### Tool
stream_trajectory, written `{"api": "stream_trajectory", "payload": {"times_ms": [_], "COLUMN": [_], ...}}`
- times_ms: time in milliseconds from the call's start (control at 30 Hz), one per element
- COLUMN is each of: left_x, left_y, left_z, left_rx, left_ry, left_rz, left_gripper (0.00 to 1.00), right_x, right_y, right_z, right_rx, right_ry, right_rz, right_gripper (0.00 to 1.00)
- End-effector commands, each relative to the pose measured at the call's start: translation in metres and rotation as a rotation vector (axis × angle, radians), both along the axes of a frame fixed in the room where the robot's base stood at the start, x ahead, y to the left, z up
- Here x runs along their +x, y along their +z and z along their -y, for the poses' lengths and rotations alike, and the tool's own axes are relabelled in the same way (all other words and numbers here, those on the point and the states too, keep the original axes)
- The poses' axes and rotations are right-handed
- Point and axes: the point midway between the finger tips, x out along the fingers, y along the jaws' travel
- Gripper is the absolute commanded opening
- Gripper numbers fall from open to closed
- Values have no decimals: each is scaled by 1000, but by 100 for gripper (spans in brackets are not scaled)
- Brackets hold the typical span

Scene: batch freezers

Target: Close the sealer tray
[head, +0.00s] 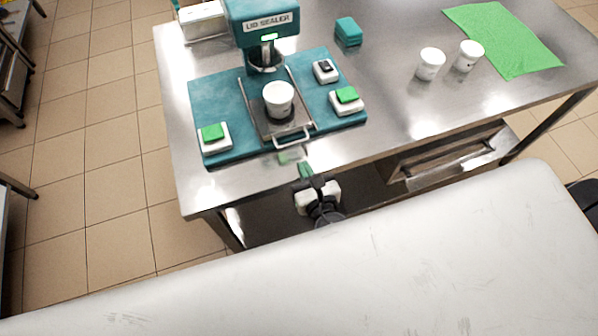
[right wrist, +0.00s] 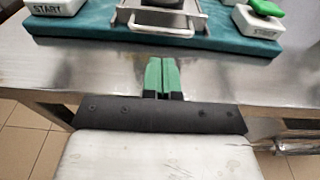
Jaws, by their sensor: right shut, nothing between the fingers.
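The lid sealer (head: 265,45) stands on the steel table with a teal base. A white cup (head: 278,98) stands on the tray. My right gripper (head: 304,168) is just in front of the handle, apart from it. Its green fingers are together and empty. In the right wrist view the fingers (right wrist: 162,75) point at the tray handle (right wrist: 161,29). My left gripper is not in view.
White blocks with green buttons sit left (head: 214,137) and right (head: 346,101) of the tray, with a switch (head: 326,70) behind. Two white cups (head: 430,64) (head: 469,55) and a green mat (head: 503,38) are on the right. A drawer (head: 455,155) is below the tabletop.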

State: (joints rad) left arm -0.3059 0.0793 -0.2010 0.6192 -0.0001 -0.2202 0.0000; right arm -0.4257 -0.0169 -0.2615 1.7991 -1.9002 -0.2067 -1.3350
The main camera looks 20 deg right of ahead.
Motion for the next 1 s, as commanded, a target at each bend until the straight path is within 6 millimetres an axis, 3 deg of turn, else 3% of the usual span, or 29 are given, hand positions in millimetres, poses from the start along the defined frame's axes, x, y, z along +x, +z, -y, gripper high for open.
{"api": "stream_trajectory", "payload": {"times_ms": [167,467,700,867,1000], "left_x": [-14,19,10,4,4], "left_y": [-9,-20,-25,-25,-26], "left_z": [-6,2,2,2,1], "left_rx": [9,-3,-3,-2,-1], "left_ry": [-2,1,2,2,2], "left_rz": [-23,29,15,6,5], "left_gripper": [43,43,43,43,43], "right_x": [-30,-79,-97,-99,-102], "right_y": [1,7,10,0,-8], "right_z": [0,2,2,-5,-21], "right_rx": [0,0,41,333,788], "right_ry": [3,4,4,2,-6], "right_rz": [-3,-4,-14,-104,-234], "right_gripper": [0,0,0,0,0]}}
